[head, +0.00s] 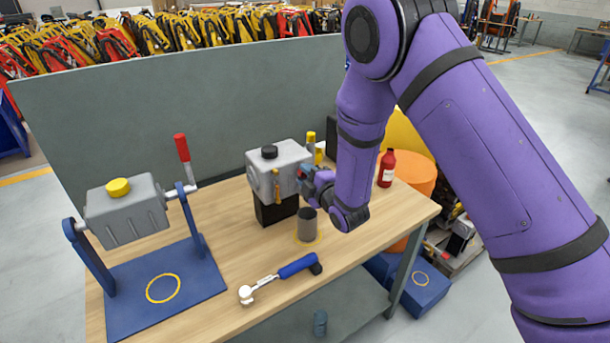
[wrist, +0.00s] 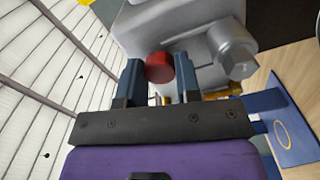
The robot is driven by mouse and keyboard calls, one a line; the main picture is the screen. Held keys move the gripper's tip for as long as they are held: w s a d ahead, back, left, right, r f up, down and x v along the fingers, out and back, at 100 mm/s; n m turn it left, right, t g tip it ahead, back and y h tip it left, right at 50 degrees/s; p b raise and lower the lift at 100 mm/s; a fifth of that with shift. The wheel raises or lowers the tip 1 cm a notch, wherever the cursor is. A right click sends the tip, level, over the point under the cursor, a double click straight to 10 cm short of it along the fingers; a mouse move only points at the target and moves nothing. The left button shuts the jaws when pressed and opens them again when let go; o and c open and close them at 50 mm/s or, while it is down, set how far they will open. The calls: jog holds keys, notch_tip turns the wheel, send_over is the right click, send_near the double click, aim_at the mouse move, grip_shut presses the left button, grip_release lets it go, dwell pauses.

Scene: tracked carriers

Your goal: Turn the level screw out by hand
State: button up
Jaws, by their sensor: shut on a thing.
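The grey gearbox housing (head: 282,162) stands on a black block on the bench, with a black cap on top. My gripper (head: 309,181) is at its right side. In the wrist view, my gripper (wrist: 160,76) has its two fingers on either side of a red round screw head (wrist: 159,69), shut on it. This red head, which looks like the level screw, sits against the grey housing (wrist: 190,25). Whether its thread is still in the housing is hidden. A silver hex-headed plug (wrist: 238,62) shows to its right. In the head view the fingers largely hide the red head.
A grey cup (head: 307,226) stands in front of the housing. A blue-handled wrench (head: 297,267) lies near the front edge. A second housing (head: 126,212) hangs in a blue stand (head: 200,275) at left. A red bottle (head: 387,169) stands at right. Bare bench lies between stand and cup.

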jog(key=n, duration=0.4)
jog(key=shift+a+n, duration=0.1)
jog(key=shift+n, duration=0.2)
jog(key=n, duration=0.3)
jog(key=o, duration=0.8)
